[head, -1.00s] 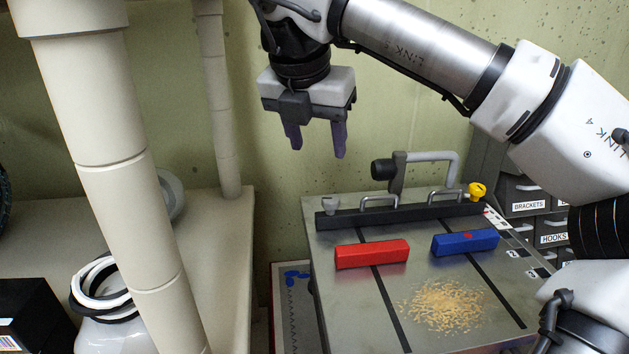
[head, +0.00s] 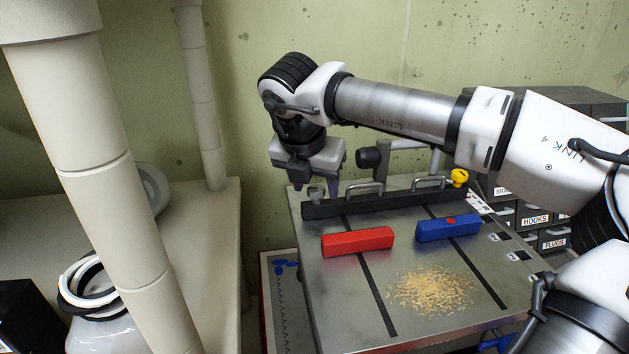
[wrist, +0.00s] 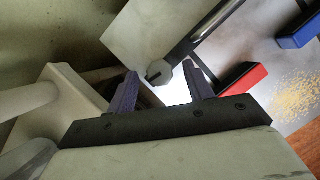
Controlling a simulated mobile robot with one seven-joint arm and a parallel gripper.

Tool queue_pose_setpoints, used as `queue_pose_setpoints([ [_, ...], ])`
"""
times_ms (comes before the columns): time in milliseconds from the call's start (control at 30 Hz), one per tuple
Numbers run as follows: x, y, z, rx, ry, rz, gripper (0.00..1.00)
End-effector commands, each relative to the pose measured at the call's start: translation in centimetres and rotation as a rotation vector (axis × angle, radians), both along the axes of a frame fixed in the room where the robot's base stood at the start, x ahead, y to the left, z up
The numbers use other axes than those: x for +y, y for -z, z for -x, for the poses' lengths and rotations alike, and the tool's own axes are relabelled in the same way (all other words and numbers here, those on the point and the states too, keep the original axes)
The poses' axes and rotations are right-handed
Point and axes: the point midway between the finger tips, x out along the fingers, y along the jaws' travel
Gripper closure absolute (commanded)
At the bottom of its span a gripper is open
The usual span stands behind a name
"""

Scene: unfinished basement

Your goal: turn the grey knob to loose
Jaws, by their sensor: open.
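The grey knob (head: 316,194) stands at the left end of the black fence bar (head: 390,203) on the metal table. It also shows in the wrist view (wrist: 158,72), with a dark slot mark on its top, just beyond and between my fingertips. My gripper (head: 317,190) is open and empty, pointing down over the knob. In the wrist view my two purple fingers (wrist: 161,80) stand apart on either side of the knob's line. I cannot tell whether they touch it. A yellow knob (head: 459,177) is at the bar's right end.
A red block (head: 357,242) and a blue block (head: 448,228) lie on the metal table (head: 340,300), with wood shavings (head: 432,290) in front. A thick pipe (head: 95,180) rises at left. Labelled drawers (head: 540,225) stand behind right.

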Motion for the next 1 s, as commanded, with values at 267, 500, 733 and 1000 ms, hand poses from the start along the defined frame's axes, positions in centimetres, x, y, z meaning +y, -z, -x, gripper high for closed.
queue_pose_setpoints([
  [267, -0.02, 0.21, -0.07, 0.0, 0.0, 0.0, 0.48],
  [500, -0.01, 0.18, -0.06, 0.0, 0.0, 0.0, 0.77],
  [733, -0.02, 0.19, -0.06, 0.0, -0.002, 0.0, 0.92],
  [1000, -0.09, 0.37, -0.03, 0.0, -0.072, -0.003, 0.92],
])
